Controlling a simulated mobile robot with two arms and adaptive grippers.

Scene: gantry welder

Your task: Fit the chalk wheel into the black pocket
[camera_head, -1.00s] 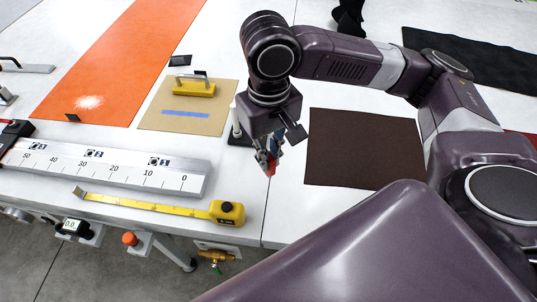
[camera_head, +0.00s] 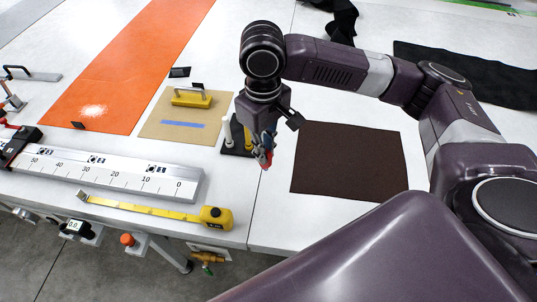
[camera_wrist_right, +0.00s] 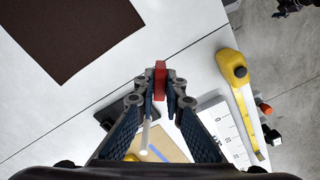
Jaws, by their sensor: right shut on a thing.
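My right gripper (camera_head: 264,154) is shut on a small red piece, which I take to be the chalk wheel (camera_head: 267,157). It is held above the white table. In the right wrist view the red piece (camera_wrist_right: 160,78) sits between the fingertips (camera_wrist_right: 161,92). A small black holder (camera_head: 236,145), likely the black pocket, stands just left of the gripper, carrying a white upright and a yellow one. The gripper partly hides it. In the right wrist view the black holder (camera_wrist_right: 113,113) and the white upright (camera_wrist_right: 145,138) show behind the fingers. My left gripper is not in view.
A dark brown sheet (camera_head: 350,160) lies right of the gripper. A tan board (camera_head: 160,127) with a yellow-handled tool (camera_head: 192,98) lies to the left. A ruler beam (camera_head: 120,180) and yellow tape measure (camera_head: 216,217) lie near the front edge. Bare table lies in front of the gripper.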

